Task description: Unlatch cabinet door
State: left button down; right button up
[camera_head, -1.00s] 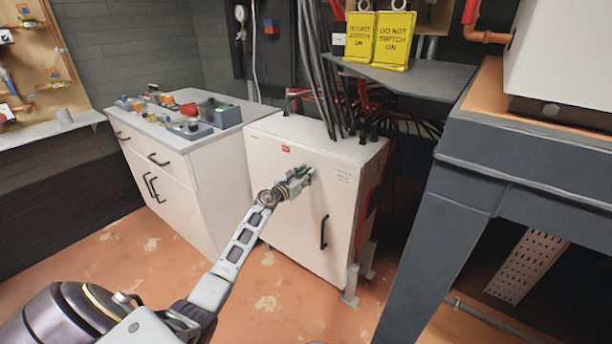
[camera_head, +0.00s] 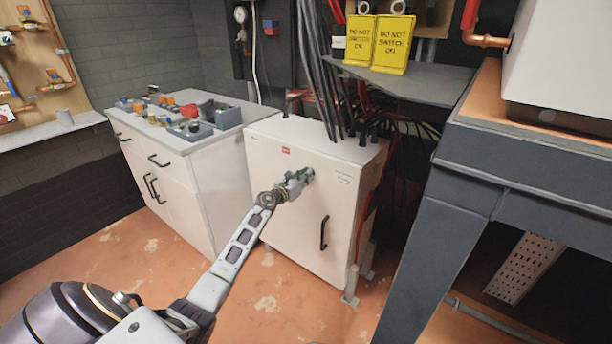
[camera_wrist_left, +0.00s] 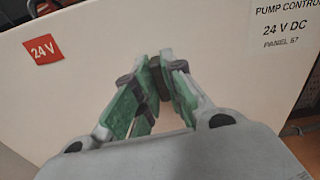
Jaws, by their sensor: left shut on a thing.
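The white cabinet (camera_head: 285,225) stands on the floor in the middle of the head view. Its door has a black vertical handle (camera_head: 324,233) at the right and a red label (camera_head: 286,151) near the top, which reads 24 V in the left wrist view (camera_wrist_left: 43,49). My left gripper (camera_head: 305,175) is at the upper part of the door. In the left wrist view its green-padded fingers (camera_wrist_left: 158,80) close on a small dark latch knob (camera_wrist_left: 158,78) on the door face. The fingers hide most of the knob. My right gripper is not in view.
A white drawer cabinet (camera_head: 222,180) with small parts on top stands to the left. Black cables (camera_head: 322,75) rise from the cabinet's top. A dark grey table (camera_head: 470,160) stands at the right. Yellow signs (camera_head: 392,44) stand on a shelf behind.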

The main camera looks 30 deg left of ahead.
pick_arm(q)
jog(key=shift+a+f+n+p, duration=0.15)
jog(key=shift+n+p, duration=2)
jog(key=shift+n, duration=2.15)
jog(key=shift+a+f+n+p, duration=0.1)
jog(key=shift+n+p, duration=2)
jog(key=shift+n, duration=2.2)
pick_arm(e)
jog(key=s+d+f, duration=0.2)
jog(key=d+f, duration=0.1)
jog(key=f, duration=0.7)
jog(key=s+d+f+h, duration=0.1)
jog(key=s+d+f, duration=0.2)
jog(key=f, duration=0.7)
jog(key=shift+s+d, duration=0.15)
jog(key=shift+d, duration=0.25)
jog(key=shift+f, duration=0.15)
pick_arm(q)
jog(key=c, duration=1.5)
grip_release()
jog(key=shift+s, duration=0.2)
